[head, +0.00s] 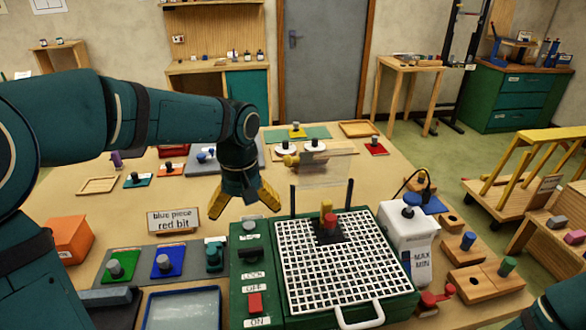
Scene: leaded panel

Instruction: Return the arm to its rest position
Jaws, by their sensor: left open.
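My left arm (170,118) reaches in from the left across the upper part of the worktable. Its gripper (244,204) points down, with its yellow fingers spread apart and nothing between them. It hangs above the table, behind the sign reading "blue piece red bit" (173,220) and left of the green machine's clear upright shield (322,170). Only a teal part of my right arm (562,306) shows at the lower right corner; its gripper is out of view.
The green machine (250,258) with a white grid (345,285) fills the front middle. Green (122,264) and blue (166,262) knobbed pieces lie left of it, near an orange block (68,238). A white box (408,235) and wooden blocks (490,278) stand right.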

